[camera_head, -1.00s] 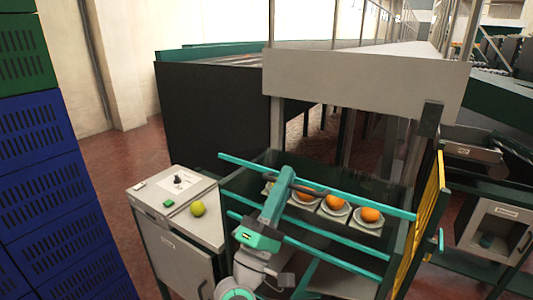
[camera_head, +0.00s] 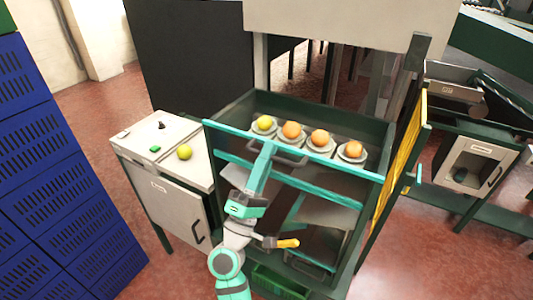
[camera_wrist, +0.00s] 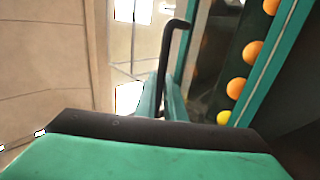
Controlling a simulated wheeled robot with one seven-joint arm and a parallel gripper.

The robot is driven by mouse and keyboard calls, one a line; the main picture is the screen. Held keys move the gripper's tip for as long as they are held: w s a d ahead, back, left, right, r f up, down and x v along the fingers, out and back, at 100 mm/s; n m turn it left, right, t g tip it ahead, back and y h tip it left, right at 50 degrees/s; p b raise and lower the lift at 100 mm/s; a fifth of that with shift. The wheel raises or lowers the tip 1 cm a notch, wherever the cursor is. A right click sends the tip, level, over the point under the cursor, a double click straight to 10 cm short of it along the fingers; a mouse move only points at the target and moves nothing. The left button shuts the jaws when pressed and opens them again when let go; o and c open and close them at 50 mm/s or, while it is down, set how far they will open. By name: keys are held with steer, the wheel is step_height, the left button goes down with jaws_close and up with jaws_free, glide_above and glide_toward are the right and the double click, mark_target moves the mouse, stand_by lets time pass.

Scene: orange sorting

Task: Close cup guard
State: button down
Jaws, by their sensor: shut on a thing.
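The cup guard (camera_head: 340,188) is a teal barred frame on the front of the dark green sorting stand. Behind its upper bar, grey cups (camera_head: 318,151) stand in a row, holding a yellow-green fruit (camera_head: 263,123) and several oranges (camera_head: 320,138). A dark handle (camera_head: 292,158) shows at the guard. My gripper (camera_head: 269,147) reaches up to the handle's left end and is shut on it. In the wrist view, the dark handle (camera_wrist: 175,45) runs down between the teal fingers (camera_wrist: 165,98). The oranges (camera_wrist: 238,86) line up at the right there. The exact grip contact is small.
A white cabinet (camera_head: 170,185) with another yellow-green fruit (camera_head: 185,152) on top stands left of the stand. Blue crates (camera_head: 60,200) are stacked at far left. A yellow mesh panel (camera_head: 403,170) flanks the right side. Red floor is open at lower right.

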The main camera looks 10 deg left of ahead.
steer(key=shift+w+f, duration=0.1)
steer(key=shift+f, duration=0.2)
steer(key=c, duration=2.1)
jaws_free()
steer(key=shift+o, duration=1.3)
steer(key=shift+r, duration=0.1)
steer(key=v, duration=1.1)
